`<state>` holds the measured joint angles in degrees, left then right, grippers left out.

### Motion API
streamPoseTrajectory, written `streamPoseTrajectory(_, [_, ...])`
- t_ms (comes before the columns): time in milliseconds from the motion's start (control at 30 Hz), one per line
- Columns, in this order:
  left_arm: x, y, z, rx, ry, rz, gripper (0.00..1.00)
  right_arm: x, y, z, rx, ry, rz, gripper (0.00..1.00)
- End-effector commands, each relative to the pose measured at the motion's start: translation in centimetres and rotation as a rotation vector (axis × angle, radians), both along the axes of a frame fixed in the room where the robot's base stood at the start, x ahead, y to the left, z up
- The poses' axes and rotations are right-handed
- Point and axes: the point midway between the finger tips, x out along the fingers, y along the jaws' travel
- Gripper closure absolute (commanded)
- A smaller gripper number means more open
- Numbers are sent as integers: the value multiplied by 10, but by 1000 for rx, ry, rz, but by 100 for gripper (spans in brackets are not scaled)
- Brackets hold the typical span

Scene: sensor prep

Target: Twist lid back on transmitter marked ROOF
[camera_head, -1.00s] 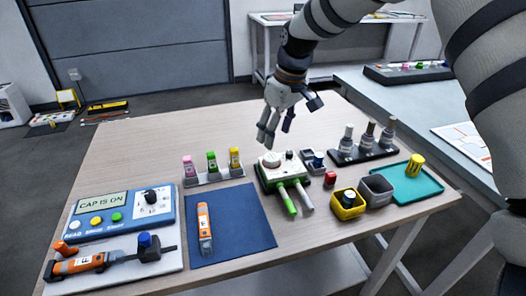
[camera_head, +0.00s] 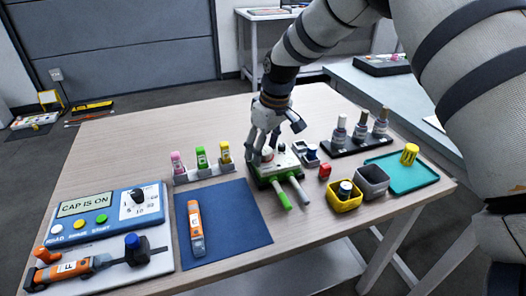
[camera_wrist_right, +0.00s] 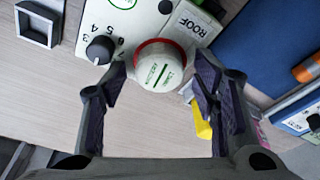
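The transmitter marked ROOF (camera_head: 287,160) is a white box on a green base, with green and grey handles toward the front of the table. My right gripper (camera_head: 261,150) is low over the transmitter. Its fingers (camera_wrist_right: 160,80) are open on either side of the lid, with small gaps. My left gripper is out of view.
A blue mat (camera_head: 240,225) with an orange device (camera_head: 195,228) lies left. A blue panel (camera_head: 105,218) reads CAP IS ON.

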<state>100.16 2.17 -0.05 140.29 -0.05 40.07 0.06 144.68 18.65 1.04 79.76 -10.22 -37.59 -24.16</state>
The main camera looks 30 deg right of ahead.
Motion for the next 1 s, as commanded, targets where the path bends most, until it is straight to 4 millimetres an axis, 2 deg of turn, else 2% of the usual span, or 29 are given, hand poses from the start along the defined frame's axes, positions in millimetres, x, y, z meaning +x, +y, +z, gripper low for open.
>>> streamPoseTrajectory(167, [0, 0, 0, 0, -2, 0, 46, 0, 0, 0, 0, 0, 0, 47])
streamPoseTrajectory(300, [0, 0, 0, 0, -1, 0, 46, 0, 0, -1, 0, 1, 0, 74])
streamPoseTrajectory(367, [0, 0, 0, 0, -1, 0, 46, 0, 0, -1, -1, 2, 0, 79])
streamPoseTrajectory(800, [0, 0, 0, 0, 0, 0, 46, -2, 0, -4, 0, 9, 1, 80])
streamPoseTrajectory(833, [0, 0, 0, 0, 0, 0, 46, -2, 0, -4, 1, 10, 1, 57])
streamPoseTrajectory(900, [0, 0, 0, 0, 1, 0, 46, -3, 0, -5, 1, 11, 1, 41])
streamPoseTrajectory(1000, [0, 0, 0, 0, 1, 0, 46, -2, 0, -4, 1, 10, 1, 40])
